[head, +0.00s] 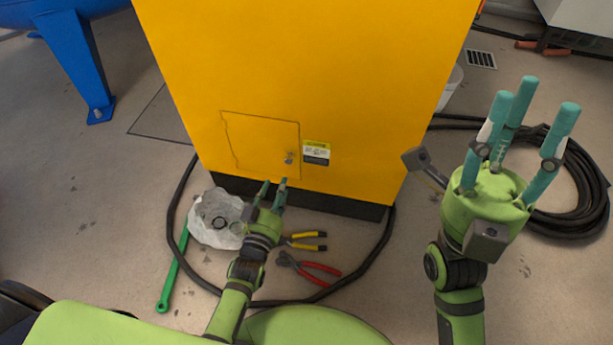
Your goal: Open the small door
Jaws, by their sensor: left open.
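The small door (262,143) is a panel low on the front of a yellow cabinet (310,60). Its outline shows as a thin dark line and it looks closed. A small metal latch (289,157) sits near its lower right corner. My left gripper (273,186) is open and empty, just below the door's lower right part and close to the latch. Whether its fingertips touch the cabinet I cannot tell. My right gripper (527,110) is raised at the right, fingers spread and pointing up, open and empty, away from the door.
On the floor lie a crumpled whitish bag (214,222), yellow-handled pliers (305,235), red-handled pliers (318,270), a green tool (170,278) and a black cable (378,245). A coiled hose (590,205) lies at right.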

